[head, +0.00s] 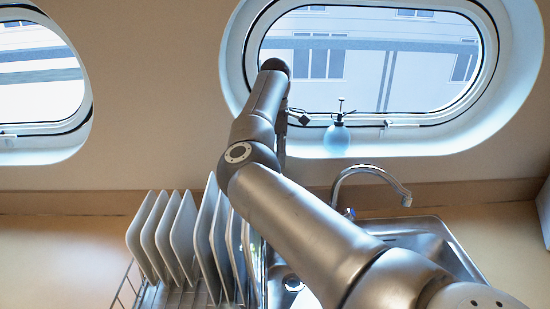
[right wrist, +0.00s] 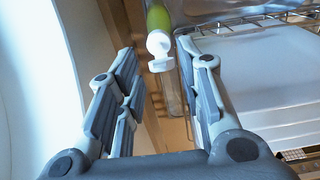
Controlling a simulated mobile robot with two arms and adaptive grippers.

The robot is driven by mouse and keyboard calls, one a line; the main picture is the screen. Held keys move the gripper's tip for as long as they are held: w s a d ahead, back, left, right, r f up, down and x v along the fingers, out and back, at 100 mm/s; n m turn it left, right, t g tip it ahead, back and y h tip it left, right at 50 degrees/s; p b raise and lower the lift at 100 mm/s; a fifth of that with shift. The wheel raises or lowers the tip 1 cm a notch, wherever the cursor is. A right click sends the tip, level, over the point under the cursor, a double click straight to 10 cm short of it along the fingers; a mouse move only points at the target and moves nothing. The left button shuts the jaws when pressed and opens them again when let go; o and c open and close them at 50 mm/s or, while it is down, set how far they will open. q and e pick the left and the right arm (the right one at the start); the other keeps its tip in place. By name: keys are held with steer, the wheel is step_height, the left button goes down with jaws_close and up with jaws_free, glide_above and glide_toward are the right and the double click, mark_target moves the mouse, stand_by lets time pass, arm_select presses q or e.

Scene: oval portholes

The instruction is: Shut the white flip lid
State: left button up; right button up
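In the right wrist view a green bottle (right wrist: 158,18) points its white cap toward my gripper. The white flip lid (right wrist: 161,64) shows as a separate piece at the cap's end and appears to be open. My right gripper (right wrist: 157,58) is open, with one finger on each side of the cap and lid; I see no contact. In the head view my right gripper (head: 297,117) is partly hidden behind my arm, in front of the large window, and the green bottle is not visible. My left gripper is not in view.
A dish rack with several upright plates (head: 164,235) stands left of my arm. A sink (head: 425,240) with a curved tap (head: 370,170) is at right. A pale blue spray bottle (head: 336,140) stands by the window (head: 375,60), right of my gripper. The counter at left (head: 50,260) is clear.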

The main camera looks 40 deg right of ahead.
steer(key=shift+f, duration=0.9)
jaws_close()
